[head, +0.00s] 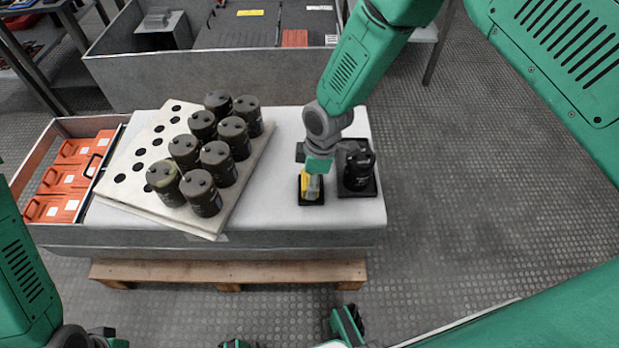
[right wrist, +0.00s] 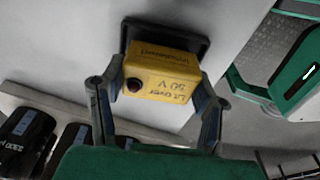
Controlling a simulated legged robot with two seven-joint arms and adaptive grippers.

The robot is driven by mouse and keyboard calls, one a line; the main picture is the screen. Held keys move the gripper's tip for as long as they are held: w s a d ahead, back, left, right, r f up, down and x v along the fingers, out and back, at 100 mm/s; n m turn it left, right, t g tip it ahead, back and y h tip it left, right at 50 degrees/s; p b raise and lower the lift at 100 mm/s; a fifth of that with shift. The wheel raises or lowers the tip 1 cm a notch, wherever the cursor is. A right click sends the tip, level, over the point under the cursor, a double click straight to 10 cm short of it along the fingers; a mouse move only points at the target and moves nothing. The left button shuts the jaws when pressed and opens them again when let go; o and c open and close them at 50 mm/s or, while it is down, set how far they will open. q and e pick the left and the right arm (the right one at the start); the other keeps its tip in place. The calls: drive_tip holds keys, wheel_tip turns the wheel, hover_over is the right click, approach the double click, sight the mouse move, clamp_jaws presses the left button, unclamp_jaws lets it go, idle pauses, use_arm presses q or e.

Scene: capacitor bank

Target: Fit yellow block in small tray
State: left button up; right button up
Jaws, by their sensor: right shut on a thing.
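The yellow block (head: 305,183) is between the fingers of my right gripper (head: 314,176), which is shut on it. In the right wrist view the block (right wrist: 160,72) has dark lettering and a dark round spot on its near face, with a finger on each side. The small black tray (head: 311,201) lies on the light table top directly below the block in the head view. In the right wrist view the tray (right wrist: 193,42) shows just behind the block; I cannot tell whether the block is seated in it. My left gripper (head: 103,335) is partly visible at the bottom left.
A larger black tray (head: 367,188) with a dark canister (head: 358,168) stands just right of the small tray. Several dark canisters (head: 218,160) stand on a tilted white perforated board (head: 140,190). A bin with orange cases (head: 62,178) is at left. The table (head: 262,200) is clear between.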

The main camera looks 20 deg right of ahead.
drive_tip(key=shift+a, duration=0.1)
idle(0.5)
drive_tip(key=shift+f, duration=0.1)
drive_tip(key=o, duration=1.5)
drive_tip(key=shift+c, duration=0.2)
wheel_tip(320, 180, up, 12)
drive_tip(key=d, duration=0.2)
drive_tip(key=s+d+m+p, duration=0.3)
drive_tip(key=s+d+m, duration=0.1)
drive_tip(key=s, duration=0.5)
drive_tip(key=s+d+f+m+h+p, duration=0.1)
drive_tip(key=s+d+m+p, duration=0.3)
drive_tip(key=s, duration=0.5)
drive_tip(key=s+d+f+m+p, duration=0.1)
drive_tip(key=s+d+m+p, duration=0.2)
drive_tip(key=s+m, duration=0.3)
drive_tip(key=s+d, duration=0.1)
drive_tip(key=s, duration=0.3)
drive_tip(key=shift+h+p, duration=0.4)
